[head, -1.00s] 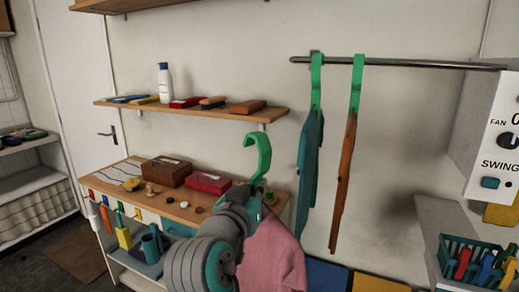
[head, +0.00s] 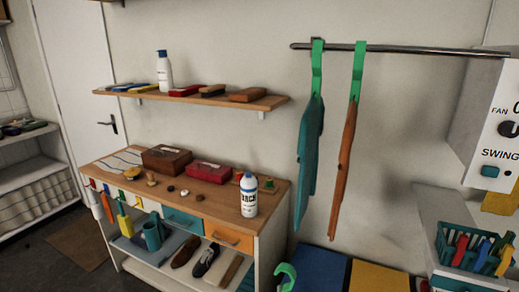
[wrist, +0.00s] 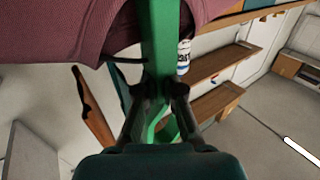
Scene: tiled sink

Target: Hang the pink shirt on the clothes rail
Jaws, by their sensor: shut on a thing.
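My gripper (wrist: 154,92) is shut on the green hanger (wrist: 161,40) in the wrist view. The pink shirt (wrist: 60,35) hangs from this hanger and fills the upper left of that view. In the head view only the hanger's green hook (head: 286,274) shows at the bottom edge, well below the rail; the shirt and my gripper are out of that frame. The clothes rail (head: 430,50) is a grey metal bar at the upper right, with a free left end. A teal garment (head: 311,145) and a brown garment (head: 345,165) hang on it from green hangers.
The rail is bare right of the brown garment, up to the white fan unit (head: 492,140). A wooden shelf (head: 190,97) and a cabinet (head: 250,245) with a white bottle (head: 249,196) stand left. A teal basket (head: 465,255) is at lower right.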

